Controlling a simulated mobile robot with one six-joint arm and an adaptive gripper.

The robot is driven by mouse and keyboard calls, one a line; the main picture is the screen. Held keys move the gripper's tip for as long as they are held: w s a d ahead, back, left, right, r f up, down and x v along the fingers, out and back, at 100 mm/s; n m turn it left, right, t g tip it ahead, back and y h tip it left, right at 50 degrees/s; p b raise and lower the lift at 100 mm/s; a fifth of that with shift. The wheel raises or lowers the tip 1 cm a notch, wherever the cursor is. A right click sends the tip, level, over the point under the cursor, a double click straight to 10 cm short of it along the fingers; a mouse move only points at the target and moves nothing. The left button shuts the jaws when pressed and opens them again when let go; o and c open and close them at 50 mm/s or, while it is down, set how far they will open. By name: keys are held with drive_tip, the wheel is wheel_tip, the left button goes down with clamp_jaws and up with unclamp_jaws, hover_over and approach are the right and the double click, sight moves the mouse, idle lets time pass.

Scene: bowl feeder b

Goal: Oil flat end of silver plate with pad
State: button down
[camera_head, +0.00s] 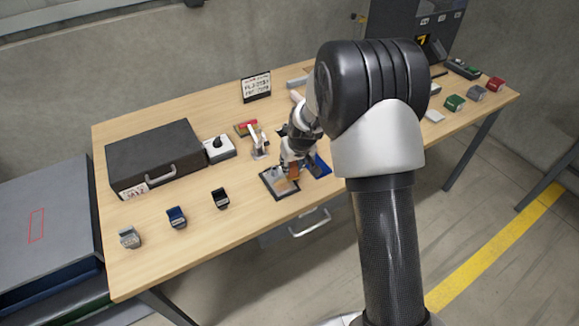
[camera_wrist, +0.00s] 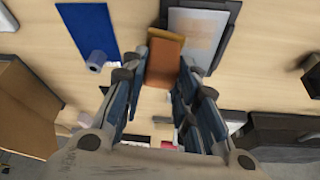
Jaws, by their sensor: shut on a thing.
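My gripper (camera_head: 290,164) is low over the table and shut on an orange-brown pad (camera_wrist: 166,50), which sticks out between the fingertips in the wrist view. In the head view the pad (camera_head: 294,173) shows beneath the fingers. Just past the pad lies a dark-rimmed tray (camera_wrist: 231,42) holding a flat pale grey piece with a tan patch (camera_wrist: 195,35); the tray (camera_head: 267,184) also shows in the head view. I cannot tell whether that piece is the silver plate, or whether the pad touches it.
A blue mat (camera_wrist: 83,28) lies beside the tray, with a small grey cylinder (camera_wrist: 97,60) near its edge. A dark case (camera_head: 152,153), a white box with a black knob (camera_head: 219,148) and a sign (camera_head: 256,86) stand on the table. The front left has several small blocks.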

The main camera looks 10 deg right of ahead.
drive_tip(key=shift+s+a+r+p, duration=0.1)
drive_tip(key=shift+r+p, duration=0.65)
drive_tip(key=shift+r, duration=0.5)
drive_tip(key=shift+s+a+r+p, duration=0.1)
drive_tip(key=shift+r+p, duration=0.6)
drive_tip(key=shift+r, duration=0.5)
